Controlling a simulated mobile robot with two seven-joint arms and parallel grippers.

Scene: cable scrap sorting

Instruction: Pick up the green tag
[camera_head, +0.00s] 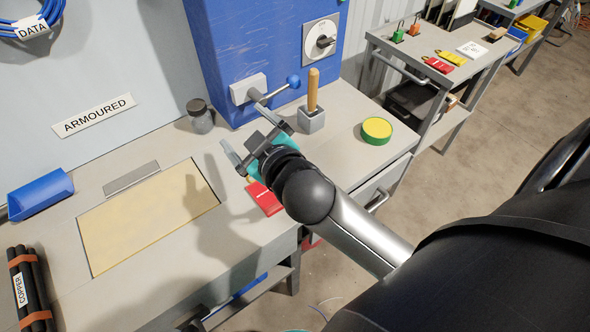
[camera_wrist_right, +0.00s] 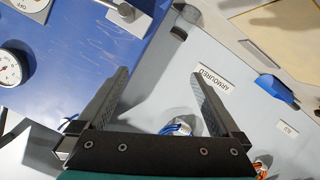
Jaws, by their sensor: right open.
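I cannot make out a green tag in either view. A red tag (camera_head: 263,198) lies on the bench, partly hidden by my right gripper (camera_head: 252,138). Another red tag (camera_head: 438,65) and a yellow tag (camera_head: 452,58) lie on the cart at the back right. A small green item (camera_head: 398,34) stands near them, too small to tell what it is. My right gripper is open and empty above the bench, in front of the blue cabinet. Its spread fingers also show in the right wrist view (camera_wrist_right: 160,78). My left gripper is not clearly visible.
The blue cabinet (camera_head: 250,45) with a lever (camera_head: 275,93) rises behind. A beige mat (camera_head: 150,220) lies bare at left.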

